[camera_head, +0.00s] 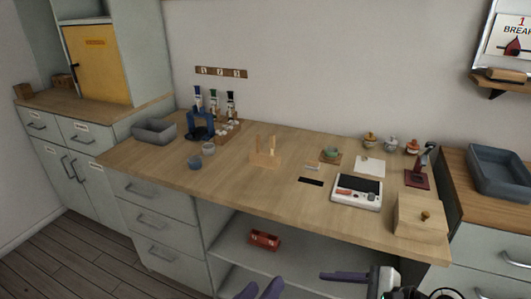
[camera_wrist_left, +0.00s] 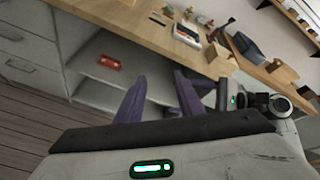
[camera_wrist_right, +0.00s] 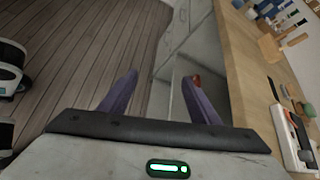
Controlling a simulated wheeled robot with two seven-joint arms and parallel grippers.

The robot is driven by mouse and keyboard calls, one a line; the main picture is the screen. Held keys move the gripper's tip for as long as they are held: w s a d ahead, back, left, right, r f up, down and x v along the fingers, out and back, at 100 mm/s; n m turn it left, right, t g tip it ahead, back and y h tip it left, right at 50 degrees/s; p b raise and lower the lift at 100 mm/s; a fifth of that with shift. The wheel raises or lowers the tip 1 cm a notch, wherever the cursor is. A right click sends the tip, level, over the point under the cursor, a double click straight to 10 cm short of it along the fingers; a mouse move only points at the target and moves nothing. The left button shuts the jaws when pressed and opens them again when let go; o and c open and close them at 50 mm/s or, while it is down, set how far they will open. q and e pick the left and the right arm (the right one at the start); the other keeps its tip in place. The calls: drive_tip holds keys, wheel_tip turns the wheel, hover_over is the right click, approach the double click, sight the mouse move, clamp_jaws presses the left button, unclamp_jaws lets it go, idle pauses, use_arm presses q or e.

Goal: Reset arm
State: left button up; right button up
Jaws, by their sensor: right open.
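My left gripper (camera_head: 258,287) is low at the bottom middle of the head view, in front of the workbench. Its two purple fingers are apart with nothing between them, as the left wrist view (camera_wrist_left: 160,78) also shows. My right gripper (camera_head: 343,276) is at the bottom, right of the left one, with its fingers pointing left. In the right wrist view (camera_wrist_right: 160,78) its fingers are apart and empty, above the floor beside the bench. Both grippers are clear of the bench and touch nothing that I can see.
The wooden workbench (camera_head: 228,178) bears a grey tray (camera_head: 154,131), cups, a wooden stand (camera_head: 265,158), a white device (camera_head: 356,194) and a wooden box (camera_head: 415,215). A red item (camera_head: 264,239) lies on the open shelf below. The floor (camera_head: 70,258) at left is clear.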

use_arm(q)
drive_tip(key=s+a+f+n+g, duration=0.1)
drive_tip(key=a+f+n, duration=0.1)
drive_tip(key=f+n, duration=0.6)
drive_tip(key=s+a+f+n+g, duration=0.1)
drive_tip(key=a+f+n, duration=0.1)
drive_tip(key=f+n, duration=0.55)
use_arm(e)
drive_tip(key=s+d+f+n+t+h, duration=0.1)
drive_tip(key=s+d+f+n+h, duration=0.15)
drive_tip(key=s+f+n, duration=0.35)
drive_tip(key=s+d+f+n+h, duration=0.1)
drive_tip(key=s+f+n+h, duration=0.25)
drive_tip(key=f, duration=0.45)
use_arm(q)
drive_tip(key=s+a+f+n+y, duration=0.1)
drive_tip(key=s+a+f+n, duration=0.4)
drive_tip(key=n, duration=0.3)
drive_tip(key=s+a+f+n+g+y, duration=0.1)
drive_tip(key=s+a+f+n+y, duration=0.1)
drive_tip(key=s+a+f+n, duration=0.2)
drive_tip(key=a+f+n, duration=0.3)
drive_tip(key=n, duration=0.2)
drive_tip(key=shift+s+f, duration=0.35)
use_arm(e)
drive_tip(key=s+f+n+t+h, duration=0.1)
drive_tip(key=s+f+n, duration=0.1)
drive_tip(key=s+n, duration=0.6)
drive_tip(key=n, duration=0.4)
drive_tip(key=shift+a, duration=0.3)
